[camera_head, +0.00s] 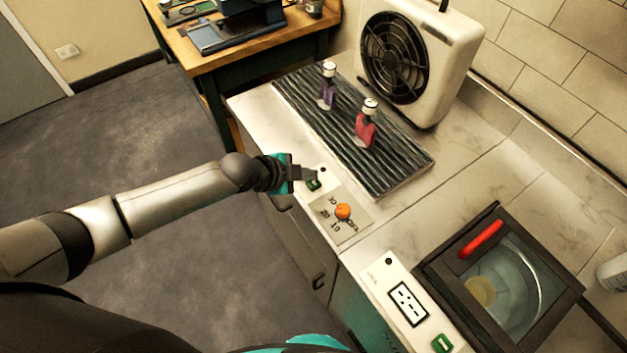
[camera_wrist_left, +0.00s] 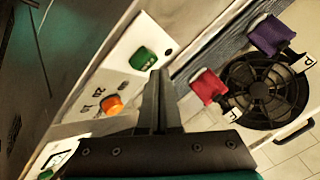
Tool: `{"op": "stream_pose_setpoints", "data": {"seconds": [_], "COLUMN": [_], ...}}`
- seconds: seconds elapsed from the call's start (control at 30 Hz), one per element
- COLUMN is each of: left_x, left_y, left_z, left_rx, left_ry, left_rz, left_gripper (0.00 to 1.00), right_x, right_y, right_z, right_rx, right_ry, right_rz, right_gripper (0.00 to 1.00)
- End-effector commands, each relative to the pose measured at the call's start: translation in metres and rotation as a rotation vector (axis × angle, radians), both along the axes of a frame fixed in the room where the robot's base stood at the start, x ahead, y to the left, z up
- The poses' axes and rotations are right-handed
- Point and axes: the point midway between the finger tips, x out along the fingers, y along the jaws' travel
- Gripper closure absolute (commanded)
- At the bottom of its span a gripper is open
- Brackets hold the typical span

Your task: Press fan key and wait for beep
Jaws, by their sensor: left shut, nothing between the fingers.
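A green key (camera_head: 313,185) sits on a pale panel at the counter's front edge, with a small black dot beside it. It also shows in the left wrist view (camera_wrist_left: 142,59). My left gripper (camera_head: 314,175) is shut and empty. Its fingertips are right by the green key and partly overlap it in the head view. In the left wrist view the tips (camera_wrist_left: 157,72) point just beside the key; I cannot tell whether they touch it. The white fan (camera_head: 447,75) with a black grille stands at the back. My right gripper is out of view.
An orange knob (camera_head: 343,211) with numbers sits next to the key. A ridged dark mat (camera_head: 300,91) carries a purple item (camera_head: 327,92) and a red item (camera_head: 365,130). Another green key (camera_head: 442,343) and a glass-lidded basin (camera_head: 512,293) are at the right.

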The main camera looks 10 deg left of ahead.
Motion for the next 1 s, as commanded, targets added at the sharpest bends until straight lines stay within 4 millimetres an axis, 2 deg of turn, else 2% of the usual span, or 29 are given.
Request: {"op": "stream_pose_setpoints", "data": {"seconds": [0.1,1.0], "left_x": [0.0001,0.0001], "left_y": [0.0002,0.0002], "left_z": [-0.0055,-0.0114], "left_rx": [0.001,0.000], "left_ry": [0.000,0.000], "left_rz": [0.000,0.000], "left_gripper": [1.00,1.00], "right_x": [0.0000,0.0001], "right_y": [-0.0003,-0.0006], "right_z": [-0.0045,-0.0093], "right_rx": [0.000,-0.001], "right_ry": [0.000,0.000], "right_rz": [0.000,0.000], "right_gripper": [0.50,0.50]}}
